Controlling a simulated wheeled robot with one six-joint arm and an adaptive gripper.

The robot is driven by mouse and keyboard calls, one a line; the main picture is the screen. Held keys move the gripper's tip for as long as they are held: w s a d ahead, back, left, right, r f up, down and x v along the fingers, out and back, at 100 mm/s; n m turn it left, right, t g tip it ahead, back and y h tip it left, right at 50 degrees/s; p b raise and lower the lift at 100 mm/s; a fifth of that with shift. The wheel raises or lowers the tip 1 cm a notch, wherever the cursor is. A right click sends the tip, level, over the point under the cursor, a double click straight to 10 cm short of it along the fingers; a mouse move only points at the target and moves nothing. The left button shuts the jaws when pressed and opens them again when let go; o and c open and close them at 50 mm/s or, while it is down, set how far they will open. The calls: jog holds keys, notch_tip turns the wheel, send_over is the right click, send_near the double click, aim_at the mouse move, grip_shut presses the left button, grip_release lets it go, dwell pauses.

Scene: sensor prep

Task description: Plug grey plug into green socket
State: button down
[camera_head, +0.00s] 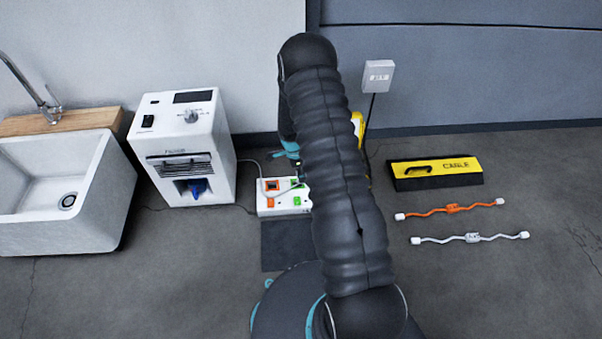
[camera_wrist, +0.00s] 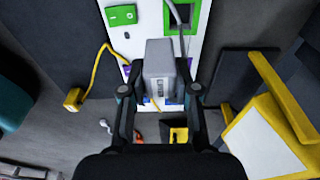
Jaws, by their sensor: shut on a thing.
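My gripper (camera_wrist: 161,100) is shut on the grey plug (camera_wrist: 160,58) in the wrist view, with one dark finger on each side of it. A white socket box (camera_wrist: 150,35) lies beyond the plug. The green socket (camera_wrist: 181,45) is a green-framed opening on the box, just above and right of the plug in the picture. A grey cable crosses this opening. I cannot tell whether the plug touches the box. In the head view the box (camera_head: 285,208) stands on the floor, and the green socket (camera_head: 298,183) shows beside my arm.
A green switch (camera_wrist: 122,15) is on the box. A yellow cable ends in a yellow plug (camera_wrist: 73,98). A white appliance (camera_head: 185,150) and sink (camera_head: 70,190) stand left.

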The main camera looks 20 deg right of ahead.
jog(key=shift+f, duration=0.35)
jog(key=shift+w+b, duration=0.4)
jog(key=shift+b, duration=0.15)
jog(key=w+b, duration=0.1)
jog(key=w, duration=0.1)
jog(key=shift+w+a, duration=0.1)
jog(key=shift+w, duration=0.2)
jog(key=shift+b, duration=0.7)
jog(key=shift+f+b, duration=1.05)
jog(key=shift+f, duration=0.05)
jog(key=shift+f, duration=1.95)
dwell(2.8)
